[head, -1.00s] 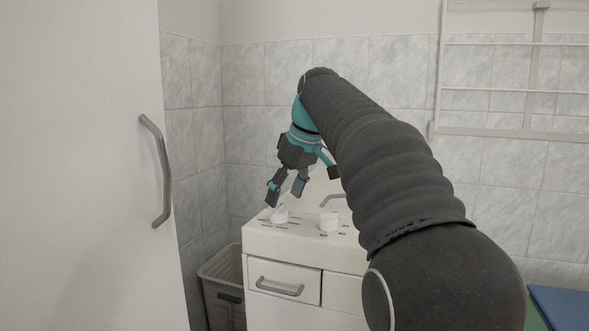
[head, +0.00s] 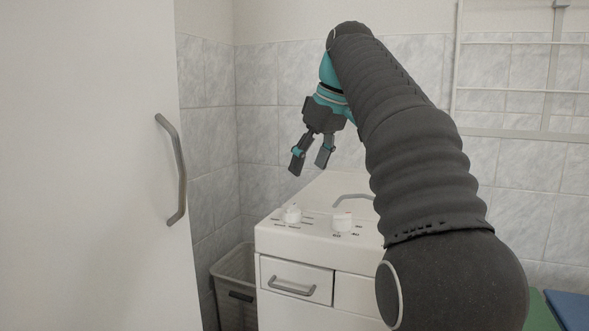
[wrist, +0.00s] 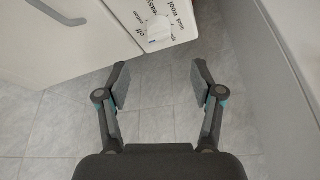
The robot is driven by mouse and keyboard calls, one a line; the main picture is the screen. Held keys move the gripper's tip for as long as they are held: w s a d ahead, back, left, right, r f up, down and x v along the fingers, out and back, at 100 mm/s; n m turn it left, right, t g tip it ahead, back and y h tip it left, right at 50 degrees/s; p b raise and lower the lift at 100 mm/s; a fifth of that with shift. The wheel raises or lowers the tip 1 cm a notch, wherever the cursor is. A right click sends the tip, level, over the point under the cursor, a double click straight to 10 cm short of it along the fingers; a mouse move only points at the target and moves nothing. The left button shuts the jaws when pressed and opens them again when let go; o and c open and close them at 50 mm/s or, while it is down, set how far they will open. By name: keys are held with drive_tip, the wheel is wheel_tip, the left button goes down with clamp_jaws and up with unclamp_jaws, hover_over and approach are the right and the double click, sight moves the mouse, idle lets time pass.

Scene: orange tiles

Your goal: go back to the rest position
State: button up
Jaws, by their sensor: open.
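My gripper (head: 311,162) is open and empty in the head view, held in the air above the left part of a white washing machine (head: 268,241). My dark, ribbed arm reaches up and over from the right. In the wrist view my gripper (wrist: 158,88) shows both fingers wide apart, with only grey floor tiles between them. A white knob (head: 292,214) and a second knob (head: 343,222) sit on the machine's top panel. The left knob also shows in the wrist view (wrist: 158,30), beyond the fingertips and apart from them.
A white door with a metal handle (head: 175,170) stands close at the left. A grey basket (head: 233,285) stands on the floor left of the machine. A white rack (head: 505,91) is on the tiled wall at the right. The machine's drawer (head: 296,282) is shut.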

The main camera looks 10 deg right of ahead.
drive_tip(key=s+a+f+m+t+h, duration=0.1)
drive_tip(key=s+f+m, duration=0.5)
drive_tip(key=s+f, duration=2)
wheel_tip(320, 180, down, 5)
drive_tip(key=shift+s+a+r+t+h, duration=0.1)
drive_tip(key=shift+s+a+t+h, duration=0.3)
drive_tip(key=shift+a+h, duration=0.35)
